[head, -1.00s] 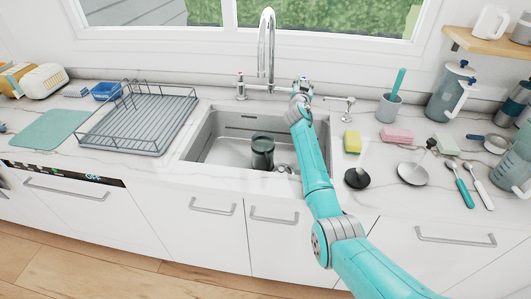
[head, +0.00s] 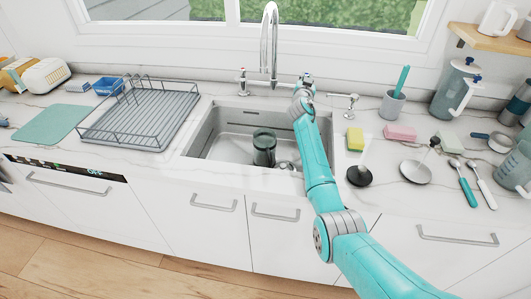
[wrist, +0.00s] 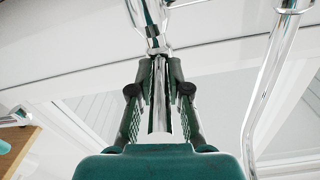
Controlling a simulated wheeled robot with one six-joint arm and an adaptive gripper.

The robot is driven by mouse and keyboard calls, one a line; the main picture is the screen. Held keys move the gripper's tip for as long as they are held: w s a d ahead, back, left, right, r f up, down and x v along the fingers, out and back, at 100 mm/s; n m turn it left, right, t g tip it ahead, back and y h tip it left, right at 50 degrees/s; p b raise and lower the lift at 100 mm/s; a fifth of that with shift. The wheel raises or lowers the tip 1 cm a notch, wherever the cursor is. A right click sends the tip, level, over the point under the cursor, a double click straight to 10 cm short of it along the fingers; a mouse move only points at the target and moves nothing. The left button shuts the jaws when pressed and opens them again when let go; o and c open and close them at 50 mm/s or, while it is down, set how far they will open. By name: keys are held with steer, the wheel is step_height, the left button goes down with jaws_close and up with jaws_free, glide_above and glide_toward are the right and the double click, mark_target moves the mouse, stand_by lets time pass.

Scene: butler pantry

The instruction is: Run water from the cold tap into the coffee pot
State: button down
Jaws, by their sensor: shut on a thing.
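The dark green coffee pot (head: 264,148) stands upright in the sink basin (head: 222,147), below the tall chrome spout (head: 269,45). No water stream shows. My gripper (head: 305,82) is at the tap handle to the right of the spout, away from the red-marked handle (head: 241,80) on the left. In the wrist view my gripper (wrist: 160,68) has its fingers close together on a chrome tap lever (wrist: 160,112), the cold tap by its place. The fingers hide most of the handle in the head view.
A wire dish rack (head: 150,115) stands left of the sink. A soap dispenser (head: 343,106), a yellow sponge (head: 355,139), a pink sponge (head: 400,132) and a sink plunger-like black disc (head: 359,176) lie to the right. The window is behind the spout.

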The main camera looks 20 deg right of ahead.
stand_by(0.4)
steer(key=shift+s+d+f+n+y, duration=0.1)
steer(key=shift+d+f+n+y, duration=0.1)
steer(key=shift+n+y, duration=0.25)
steer(key=shift+t+y, duration=0.3)
steer(key=shift+y, duration=0.05)
steer(key=shift+d+r+n+t+y, duration=0.1)
steer(key=shift+d+n+t+y, duration=0.05)
steer(key=shift+n+t+y, duration=0.45)
stand_by(6.2)
